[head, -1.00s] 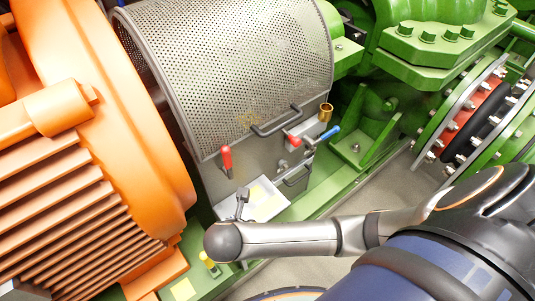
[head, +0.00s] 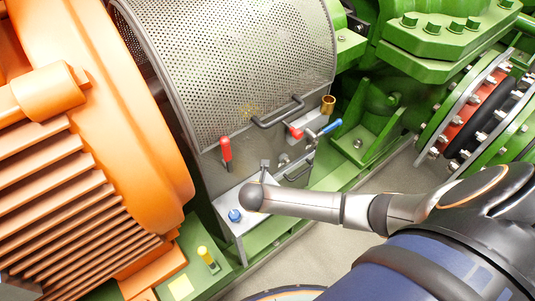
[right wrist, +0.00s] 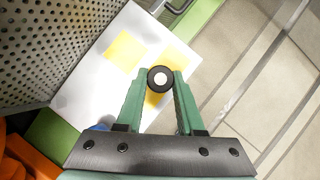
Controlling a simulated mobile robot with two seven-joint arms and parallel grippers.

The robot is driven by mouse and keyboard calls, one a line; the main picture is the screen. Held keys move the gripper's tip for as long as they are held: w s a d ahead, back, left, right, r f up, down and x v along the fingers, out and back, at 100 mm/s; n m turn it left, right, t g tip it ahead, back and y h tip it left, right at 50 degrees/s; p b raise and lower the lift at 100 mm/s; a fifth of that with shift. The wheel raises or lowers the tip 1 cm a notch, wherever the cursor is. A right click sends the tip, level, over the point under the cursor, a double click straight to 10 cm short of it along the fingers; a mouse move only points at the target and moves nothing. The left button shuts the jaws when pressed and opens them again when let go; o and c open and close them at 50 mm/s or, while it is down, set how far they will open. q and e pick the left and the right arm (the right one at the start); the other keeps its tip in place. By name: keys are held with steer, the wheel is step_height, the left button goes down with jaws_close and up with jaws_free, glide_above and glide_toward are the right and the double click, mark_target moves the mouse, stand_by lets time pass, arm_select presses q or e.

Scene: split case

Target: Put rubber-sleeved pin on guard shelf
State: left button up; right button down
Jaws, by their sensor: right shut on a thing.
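The rubber-sleeved pin shows end-on in the right wrist view as a black ring with a pale centre (right wrist: 161,78). My right gripper (right wrist: 160,84) is shut on it, one green finger on each side. Behind the pin in that view is the pale guard shelf (right wrist: 75,100) with yellow patches. I cannot tell the pin's height above the shelf. The pin is not clear in the head view. My left gripper is not in view.
A blue-topped thing (head: 234,215) stands on the shelf's left part. A yellow-topped pin (head: 205,255) stands on the green base. The orange motor (head: 110,110) is left.

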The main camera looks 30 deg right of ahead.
steer(key=shift+f, duration=0.55)
steer(key=c, duration=0.5)
jaws_free()
